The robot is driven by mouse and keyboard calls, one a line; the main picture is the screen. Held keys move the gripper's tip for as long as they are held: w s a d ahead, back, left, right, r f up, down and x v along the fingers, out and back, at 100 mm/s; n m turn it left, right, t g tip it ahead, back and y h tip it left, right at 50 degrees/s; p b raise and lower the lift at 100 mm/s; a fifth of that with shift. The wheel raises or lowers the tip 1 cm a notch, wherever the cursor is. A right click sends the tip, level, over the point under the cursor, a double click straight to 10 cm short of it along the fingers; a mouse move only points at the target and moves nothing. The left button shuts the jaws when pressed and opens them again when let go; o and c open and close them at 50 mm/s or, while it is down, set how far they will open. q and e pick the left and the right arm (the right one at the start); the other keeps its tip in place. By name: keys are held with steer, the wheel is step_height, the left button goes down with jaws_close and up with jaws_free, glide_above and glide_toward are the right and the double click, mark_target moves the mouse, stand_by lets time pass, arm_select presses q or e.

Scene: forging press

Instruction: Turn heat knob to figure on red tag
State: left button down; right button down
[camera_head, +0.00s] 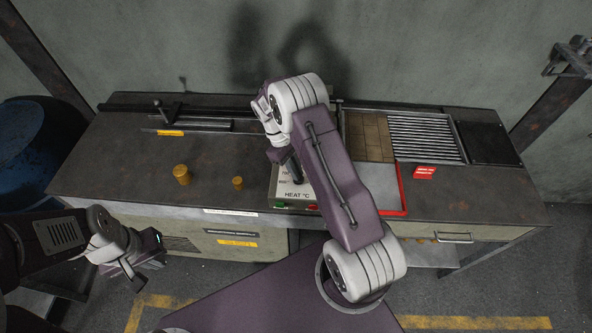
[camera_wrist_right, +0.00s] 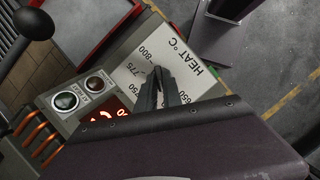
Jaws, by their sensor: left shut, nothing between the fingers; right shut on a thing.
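The HEAT °C dial plate (camera_head: 296,195) is on the control box at the middle front of the bench. It also shows in the right wrist view (camera_wrist_right: 199,67), with figures such as 800, 775 and 750 around the dial. My right gripper (camera_wrist_right: 172,92) is over the dial, shut on the heat knob, which its fingers and body hide. In the head view the right gripper (camera_head: 292,172) reaches down onto the plate. The red tag (camera_head: 425,172) lies on the bench to the right; its figure is too small to read. My left gripper (camera_head: 133,284) is shut and empty, before the bench.
A red lit display (camera_wrist_right: 106,112), partly covered, and two round buttons (camera_wrist_right: 65,101) sit beside the dial. A black ball-ended lever (camera_wrist_right: 33,23) and copper coils (camera_wrist_right: 38,132) are near. Brass cylinders (camera_head: 181,175) stand left of the box. A slatted rack (camera_head: 428,137) lies to the right.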

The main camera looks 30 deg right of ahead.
steer(key=c, duration=1.5)
jaws_free()
steer(key=shift+w, duration=0.1)
steer(key=shift+w+a+r+b, duration=0.1)
steer(key=shift+w+r+b, duration=0.05)
steer(key=shift+r+b, duration=0.2)
steer(key=b+v, duration=0.1)
steer(key=v, duration=0.7)
steer(key=shift+r+b, duration=0.2)
steer(key=shift+b, duration=0.1)
